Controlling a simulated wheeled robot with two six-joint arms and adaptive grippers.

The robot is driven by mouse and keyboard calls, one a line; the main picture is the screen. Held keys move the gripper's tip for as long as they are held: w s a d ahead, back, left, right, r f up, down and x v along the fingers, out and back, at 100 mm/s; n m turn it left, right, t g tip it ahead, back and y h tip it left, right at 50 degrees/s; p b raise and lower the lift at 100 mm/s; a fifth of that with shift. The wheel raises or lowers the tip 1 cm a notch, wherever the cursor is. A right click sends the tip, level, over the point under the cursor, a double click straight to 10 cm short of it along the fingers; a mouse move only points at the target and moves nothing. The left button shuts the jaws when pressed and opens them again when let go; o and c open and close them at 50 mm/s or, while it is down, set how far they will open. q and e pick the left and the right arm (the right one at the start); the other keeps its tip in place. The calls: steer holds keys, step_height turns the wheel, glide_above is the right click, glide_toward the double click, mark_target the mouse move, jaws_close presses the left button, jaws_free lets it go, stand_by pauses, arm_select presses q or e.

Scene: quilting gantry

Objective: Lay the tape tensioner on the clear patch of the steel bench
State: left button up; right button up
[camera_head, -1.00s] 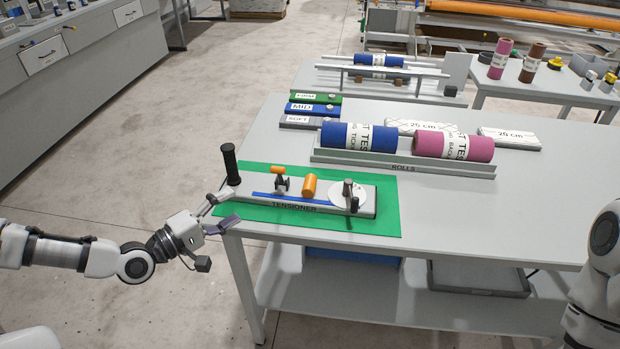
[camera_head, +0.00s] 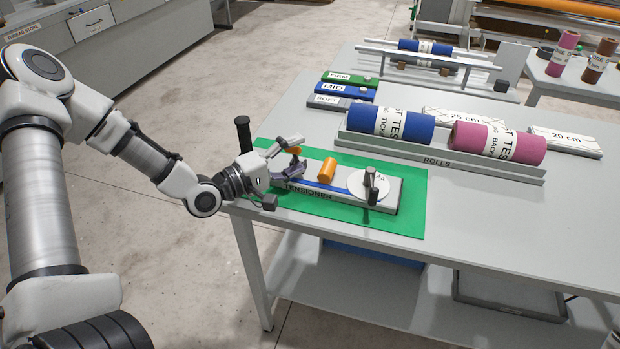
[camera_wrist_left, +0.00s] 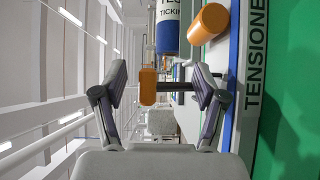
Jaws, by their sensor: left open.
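The tensioner (camera_head: 385,202) is a long grey block marked TENSIONER, lying on a green mat (camera_head: 410,222) at the near left of the steel bench (camera_head: 520,235). It carries an orange roller (camera_head: 327,171), a white dial with a dark crank, and a small orange-topped post. My left gripper (camera_head: 293,156) is open over the left part of the tensioner. In the left wrist view, the orange top (camera_wrist_left: 148,87) shows between its spread fingers, with no visible grip on it. My right gripper is out of view.
A grey rack marked ROLLS (camera_head: 440,163) holds blue and pink rolls behind the tensioner. FIRM, MID and SOFT blocks (camera_head: 345,88) lie at the back left, and pale 25 cm pieces (camera_head: 565,140) at the back. The bench's front right is bare.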

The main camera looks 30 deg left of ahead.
arm_select(q)
steer(key=shift+w+d, duration=0.2)
steer(key=shift+w, duration=0.15)
steer(key=shift+a, duration=0.1)
steer(key=shift+c, duration=0.7)
steer(key=shift+s, duration=0.1)
steer(key=c, duration=1.1)
steer(key=shift+s+r, duration=0.15)
jaws_close()
